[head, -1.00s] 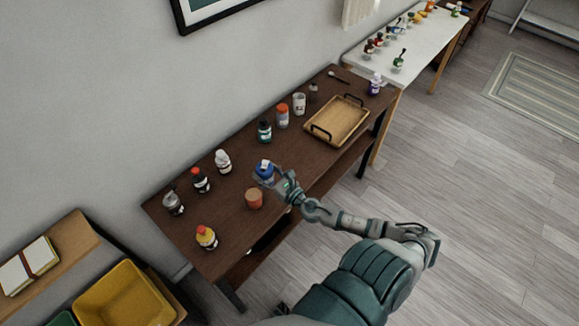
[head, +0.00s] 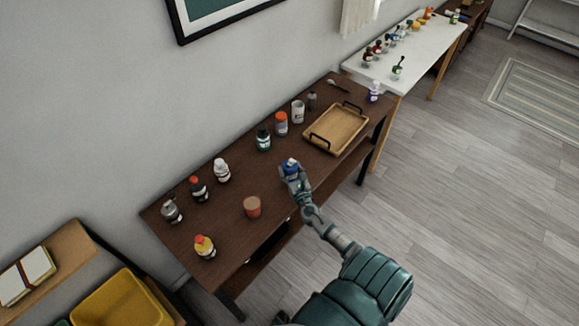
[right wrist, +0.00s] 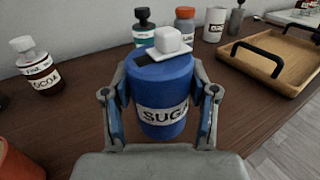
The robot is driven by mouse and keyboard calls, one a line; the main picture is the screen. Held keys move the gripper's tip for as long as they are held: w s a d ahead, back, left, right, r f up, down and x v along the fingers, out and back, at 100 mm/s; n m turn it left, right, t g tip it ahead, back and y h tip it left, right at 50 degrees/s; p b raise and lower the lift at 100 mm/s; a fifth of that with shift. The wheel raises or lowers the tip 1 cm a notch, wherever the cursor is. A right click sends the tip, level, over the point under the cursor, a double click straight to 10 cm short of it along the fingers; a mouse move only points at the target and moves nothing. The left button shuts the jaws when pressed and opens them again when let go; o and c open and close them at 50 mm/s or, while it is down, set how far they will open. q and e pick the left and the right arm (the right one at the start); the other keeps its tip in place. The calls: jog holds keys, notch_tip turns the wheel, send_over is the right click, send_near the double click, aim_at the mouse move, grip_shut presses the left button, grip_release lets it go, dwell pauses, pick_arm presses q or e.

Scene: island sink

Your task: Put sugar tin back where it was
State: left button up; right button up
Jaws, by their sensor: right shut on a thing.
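The sugar tin (right wrist: 163,92) is a blue cylinder with a white label reading "SUGA" and a white knob on its lid. My right gripper (right wrist: 162,108) is shut on it, one finger on each side of the body. In the head view the tin (head: 291,165) shows small and blue at the fingers of my right gripper (head: 290,174), over the front part of the brown table. The tin looks upright; I cannot tell whether its base touches the table. My left gripper is not in view.
A wooden tray (head: 337,130) with black handles lies to the right. Several bottles and jars line the back of the brown table (head: 220,228).

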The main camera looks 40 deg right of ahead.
jog(key=w+d, duration=0.1)
jog(key=w+d+f, duration=0.1)
jog(key=d, duration=0.1)
jog(key=w+d, duration=0.1)
jog(key=d, duration=0.1)
jog(key=shift+w+f+b, duration=0.15)
jog(key=shift+w+b, duration=0.1)
jog(key=shift+b, duration=0.15)
jog(key=shift+w+f, duration=0.15)
jog(key=shift+f, duration=0.05)
jog(key=shift+a+f+b, duration=0.2)
jog(key=shift+f+b, duration=0.35)
jog(key=shift+f, duration=0.05)
jog(key=shift+a+f+b, duration=0.2)
jog(key=shift+f+b, duration=0.3)
jog(key=shift+f, duration=0.05)
jog(key=shift+a+f, duration=0.15)
jog(key=shift+a, duration=0.25)
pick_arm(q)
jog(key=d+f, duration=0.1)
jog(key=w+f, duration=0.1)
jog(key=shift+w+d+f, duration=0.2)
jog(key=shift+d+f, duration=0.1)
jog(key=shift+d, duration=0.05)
pick_arm(e)
jog(key=shift+r, duration=0.2)
